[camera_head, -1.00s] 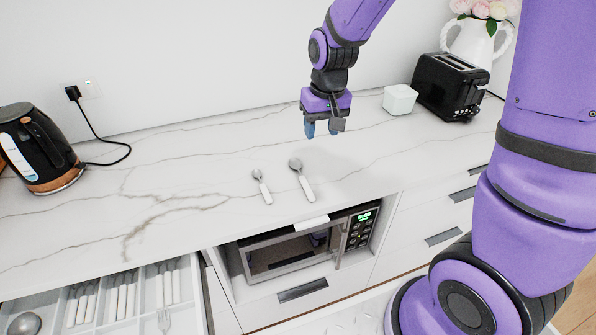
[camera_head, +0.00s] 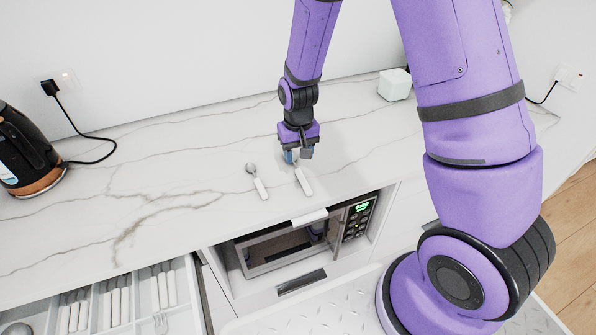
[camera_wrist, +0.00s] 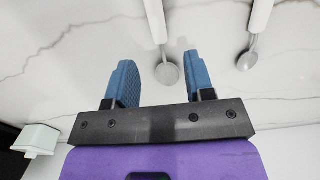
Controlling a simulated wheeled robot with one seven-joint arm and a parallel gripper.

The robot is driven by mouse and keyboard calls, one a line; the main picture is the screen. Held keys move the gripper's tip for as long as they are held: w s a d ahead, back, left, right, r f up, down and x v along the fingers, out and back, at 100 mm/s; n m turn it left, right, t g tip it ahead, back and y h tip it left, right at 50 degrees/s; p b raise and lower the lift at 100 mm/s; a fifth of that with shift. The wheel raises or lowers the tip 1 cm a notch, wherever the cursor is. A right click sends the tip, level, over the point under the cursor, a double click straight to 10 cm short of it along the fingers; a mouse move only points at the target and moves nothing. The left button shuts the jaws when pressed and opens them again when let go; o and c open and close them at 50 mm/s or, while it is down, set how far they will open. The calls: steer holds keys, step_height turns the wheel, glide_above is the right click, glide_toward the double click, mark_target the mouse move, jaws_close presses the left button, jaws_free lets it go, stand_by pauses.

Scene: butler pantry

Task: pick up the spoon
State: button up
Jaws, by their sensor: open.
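Two spoons with pale handles and grey bowls lie side by side on the marble counter. The right spoon (camera_head: 304,183) has its bowl end under my gripper (camera_head: 299,157). The left spoon (camera_head: 258,186) is apart, to the left. In the wrist view, my gripper (camera_wrist: 160,78) has its two blue fingers spread. The bowl of one spoon (camera_wrist: 166,73) shows between them, its handle running up the picture. The other spoon (camera_wrist: 246,61) lies outside the right finger. The gripper is open and holds nothing; its exact height above the counter is hard to tell.
A white box (camera_head: 394,85) stands behind and right of the gripper. A black kettle (camera_head: 25,150) is at the far left. Below the counter are a microwave (camera_head: 285,250) and an open cutlery drawer (camera_head: 140,290). The counter around the spoons is clear.

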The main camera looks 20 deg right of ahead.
mark_target(298, 169)
steer(key=shift+w+f, duration=0.15)
steer(key=shift+f, duration=2.6)
jaws_close()
